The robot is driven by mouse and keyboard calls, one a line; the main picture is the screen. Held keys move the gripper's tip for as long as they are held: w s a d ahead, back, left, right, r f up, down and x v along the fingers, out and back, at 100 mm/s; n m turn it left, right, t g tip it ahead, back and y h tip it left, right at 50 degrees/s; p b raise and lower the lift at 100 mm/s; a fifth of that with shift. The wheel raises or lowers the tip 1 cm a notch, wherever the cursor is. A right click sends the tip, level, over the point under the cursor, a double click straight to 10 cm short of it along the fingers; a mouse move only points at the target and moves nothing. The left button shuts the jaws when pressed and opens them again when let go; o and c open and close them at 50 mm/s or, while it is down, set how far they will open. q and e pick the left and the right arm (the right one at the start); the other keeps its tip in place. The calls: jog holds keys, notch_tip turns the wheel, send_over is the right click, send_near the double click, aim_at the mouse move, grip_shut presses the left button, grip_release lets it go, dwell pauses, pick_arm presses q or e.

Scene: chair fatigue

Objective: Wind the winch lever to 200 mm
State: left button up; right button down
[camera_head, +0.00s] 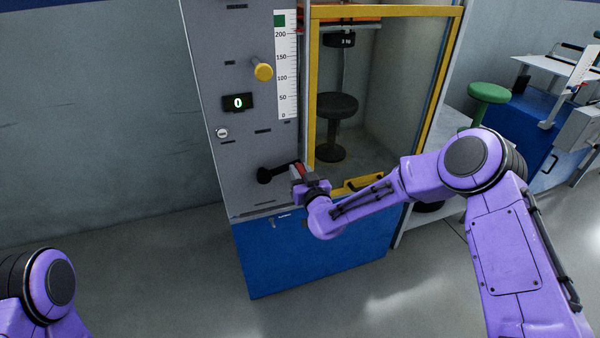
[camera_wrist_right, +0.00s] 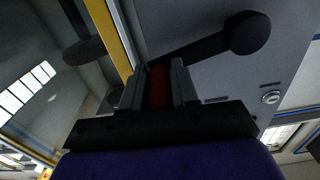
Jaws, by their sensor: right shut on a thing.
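The winch lever (camera_head: 276,173) is a black crank on the lower front of the grey machine panel (camera_head: 236,185). Its round hub is at the left and its arm points right and slightly up to a red handle (camera_wrist_right: 158,87). My right gripper (camera_head: 300,171) is shut on that handle, with a finger on each side in the right wrist view. My left gripper is out of view.
A display (camera_head: 238,103) reads 0, below a yellow knob (camera_head: 263,72). A yellow-framed enclosure (camera_head: 312,90) beside the panel holds a black stool (camera_head: 334,108) under a hanging weight (camera_head: 341,41). A green stool (camera_head: 489,93) stands at the right. The left floor is clear.

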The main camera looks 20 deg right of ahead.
jog(key=r+n+p, duration=0.1)
jog(key=a+r+n+p, duration=0.1)
jog(key=r+n, duration=0.1)
jog(key=shift+a, duration=0.1)
jog(key=shift+a+r+n+p, duration=0.15)
jog(key=shift+r+n+p, duration=0.2)
jog(key=shift+n, duration=0.35)
jog(key=c, duration=0.9)
grip_release()
jog(key=shift+o, duration=0.2)
jog(key=shift+s, duration=0.15)
jog(key=s+b, duration=0.1)
jog(key=s, duration=0.9)
jog(key=shift+s+d, duration=0.2)
